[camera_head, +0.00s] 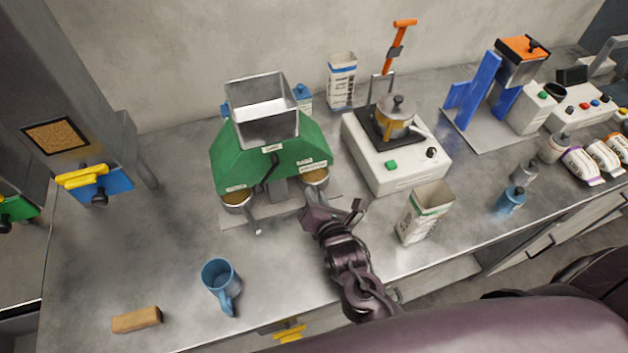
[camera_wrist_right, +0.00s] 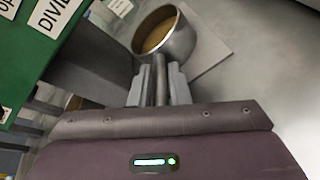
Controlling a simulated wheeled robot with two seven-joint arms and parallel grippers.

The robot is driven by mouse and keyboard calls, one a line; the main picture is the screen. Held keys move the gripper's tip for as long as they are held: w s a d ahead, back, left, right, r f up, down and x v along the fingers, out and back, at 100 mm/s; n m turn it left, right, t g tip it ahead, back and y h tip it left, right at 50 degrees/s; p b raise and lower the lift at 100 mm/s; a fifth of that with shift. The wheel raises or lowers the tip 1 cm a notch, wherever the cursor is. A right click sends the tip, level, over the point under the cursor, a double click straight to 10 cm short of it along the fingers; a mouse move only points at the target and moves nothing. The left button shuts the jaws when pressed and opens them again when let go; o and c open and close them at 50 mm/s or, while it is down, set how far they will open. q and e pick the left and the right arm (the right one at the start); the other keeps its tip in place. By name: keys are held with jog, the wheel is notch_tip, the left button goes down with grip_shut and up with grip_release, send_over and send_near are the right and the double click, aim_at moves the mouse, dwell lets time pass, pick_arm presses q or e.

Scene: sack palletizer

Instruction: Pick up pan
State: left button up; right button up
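A small metal pan (camera_head: 316,180) with brown contents sits at the right front of the green divider machine (camera_head: 228,160). The pan (camera_wrist_right: 168,36) fills the upper middle of the right wrist view, its handle (camera_wrist_right: 160,80) running down between the fingers. My right gripper (camera_head: 335,208) is at the machine's front right; its fingers (camera_wrist_right: 159,88) lie close along both sides of the handle and look closed on it. My left gripper is out of view.
A blue mug (camera_head: 220,280) and a brown block (camera_head: 136,320) stand at the front left. A white-green carton (camera_head: 425,212) is right of my right arm. A white hot plate (camera_head: 395,155) with a pot (camera_head: 394,115) stands behind it.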

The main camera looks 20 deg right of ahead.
aim_at(316, 190)
grip_shut()
jog(key=shift+r, duration=0.15)
jog(key=shift+r, duration=0.6)
notch_tip(316, 190, up, 2)
jog(key=shift+r+b, duration=0.1)
jog(key=shift+b, duration=0.35)
jog(key=s+b, duration=0.2)
jog(key=s, duration=1.5)
jog(key=shift+d, duration=0.1)
jog(key=shift+s, duration=0.5)
jog(key=shift+c, duration=1)
grip_release()
grip_shut()
